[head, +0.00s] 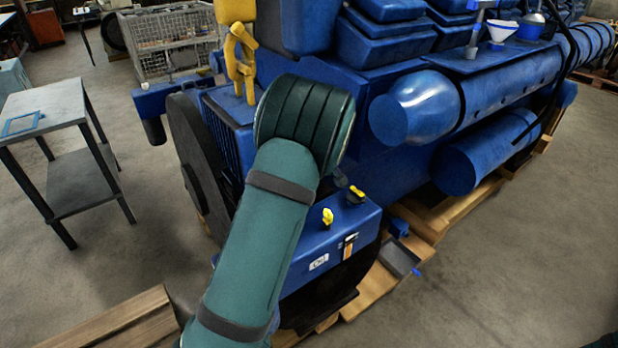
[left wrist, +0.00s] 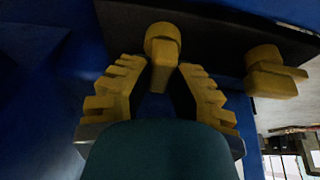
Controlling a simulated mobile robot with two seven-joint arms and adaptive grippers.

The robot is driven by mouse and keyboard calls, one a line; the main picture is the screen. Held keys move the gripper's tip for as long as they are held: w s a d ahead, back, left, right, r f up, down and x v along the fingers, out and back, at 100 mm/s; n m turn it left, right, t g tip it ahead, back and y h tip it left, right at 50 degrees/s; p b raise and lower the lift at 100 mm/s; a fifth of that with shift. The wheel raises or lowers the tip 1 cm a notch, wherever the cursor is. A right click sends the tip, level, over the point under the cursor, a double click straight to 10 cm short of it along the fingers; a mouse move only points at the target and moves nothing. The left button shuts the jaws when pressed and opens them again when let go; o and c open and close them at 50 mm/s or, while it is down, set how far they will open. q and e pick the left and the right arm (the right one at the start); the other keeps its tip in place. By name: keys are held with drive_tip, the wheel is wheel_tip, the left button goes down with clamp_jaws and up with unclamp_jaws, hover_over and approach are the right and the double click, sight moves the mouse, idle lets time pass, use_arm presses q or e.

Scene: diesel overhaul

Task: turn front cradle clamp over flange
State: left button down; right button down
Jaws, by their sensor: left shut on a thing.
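In the left wrist view, my left gripper (left wrist: 165,78) has its yellow toothed fingers closed in from both sides on a yellow clamp (left wrist: 162,44). The clamp has a rounded head and a short bar pointing between the fingertips. It sits at the edge of a dark plate (left wrist: 215,38), which may be the flange. A second yellow clamp (left wrist: 272,74) stands apart to the right on the same plate. In the head view my left forearm hides the gripper and the held clamp. My right gripper is not in view.
In the head view the large blue engine (head: 430,110) fills the middle and right on wooden pallets (head: 440,215). Small yellow parts (head: 327,217) top a blue box beside my arm. A grey table (head: 45,105) and wire basket (head: 170,45) stand left. Floor at lower right is clear.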

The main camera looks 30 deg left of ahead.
use_arm(q)
drive_tip(key=shift+s+f, duration=0.1)
drive_tip(key=shift+f, duration=0.05)
drive_tip(key=c, duration=0.9)
unclamp_jaws()
drive_tip(key=shift+o, duration=0.2)
drive_tip(key=v, duration=1.2)
